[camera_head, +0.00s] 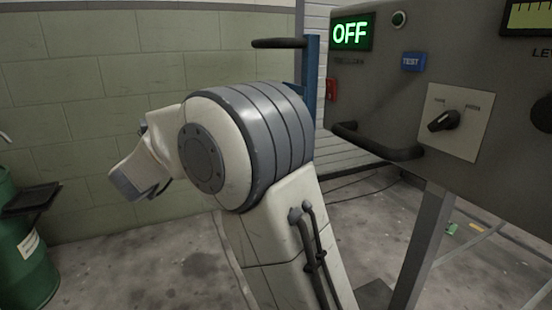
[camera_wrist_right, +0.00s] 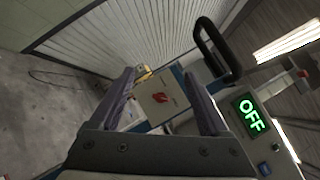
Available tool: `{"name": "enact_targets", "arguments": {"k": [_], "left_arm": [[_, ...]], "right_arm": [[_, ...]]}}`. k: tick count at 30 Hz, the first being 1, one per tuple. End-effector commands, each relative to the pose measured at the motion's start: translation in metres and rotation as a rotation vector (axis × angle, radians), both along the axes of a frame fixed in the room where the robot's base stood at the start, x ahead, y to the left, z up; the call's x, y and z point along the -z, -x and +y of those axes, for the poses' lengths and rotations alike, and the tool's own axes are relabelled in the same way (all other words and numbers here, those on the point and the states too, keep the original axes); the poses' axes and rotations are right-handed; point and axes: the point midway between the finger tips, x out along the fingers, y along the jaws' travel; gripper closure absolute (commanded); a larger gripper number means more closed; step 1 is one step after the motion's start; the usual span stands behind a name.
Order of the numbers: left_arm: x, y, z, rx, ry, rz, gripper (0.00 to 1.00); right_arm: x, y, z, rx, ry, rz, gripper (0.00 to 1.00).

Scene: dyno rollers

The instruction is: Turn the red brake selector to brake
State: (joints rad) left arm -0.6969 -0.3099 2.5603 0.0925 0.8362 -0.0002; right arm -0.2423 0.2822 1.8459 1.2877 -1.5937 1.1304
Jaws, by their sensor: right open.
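The red brake selector (camera_wrist_right: 162,97) shows in the right wrist view as a small red knob on a beige square plate (camera_wrist_right: 150,112). It appears between the two fingers of my right gripper (camera_wrist_right: 160,75), beyond them and apart from them. The gripper is open and empty. The selector's setting is too small to read. In the head view a small red part (camera_head: 331,89) shows past the edge of the grey panel, and I cannot tell if it is the same thing. My left gripper is in neither view.
The grey panel (camera_head: 400,95) holds a lit OFF sign (camera_head: 350,34), a black selector knob (camera_head: 443,120), a blue TEST button (camera_head: 413,62) and a black handle bar (camera_head: 375,145). A green drum (camera_head: 25,250) stands at the left. One of my arms fills the middle.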

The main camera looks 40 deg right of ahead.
Motion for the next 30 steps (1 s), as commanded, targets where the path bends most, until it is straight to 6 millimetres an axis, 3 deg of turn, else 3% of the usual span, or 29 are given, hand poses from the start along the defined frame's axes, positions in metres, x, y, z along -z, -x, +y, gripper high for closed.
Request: {"name": "enact_targets", "arguments": {"k": [1, 8, 14, 24, 30], "left_arm": [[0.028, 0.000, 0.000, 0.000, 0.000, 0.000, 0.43], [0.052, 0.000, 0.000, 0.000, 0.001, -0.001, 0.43], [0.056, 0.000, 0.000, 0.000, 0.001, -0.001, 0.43], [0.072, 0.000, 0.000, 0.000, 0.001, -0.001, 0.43], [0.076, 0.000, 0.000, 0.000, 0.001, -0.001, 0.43]], "right_arm": [[0.027, 0.011, -0.009, 0.071, -0.009, -0.046, 0.20], [0.050, 0.044, -0.025, 0.258, -0.018, -0.171, 0.20], [0.046, 0.048, -0.042, 0.284, -0.019, -0.187, 0.20], [0.030, 0.045, -0.102, 0.282, -0.016, -0.185, 0.20], [0.023, 0.043, -0.122, 0.279, -0.016, -0.183, 0.20]]}}
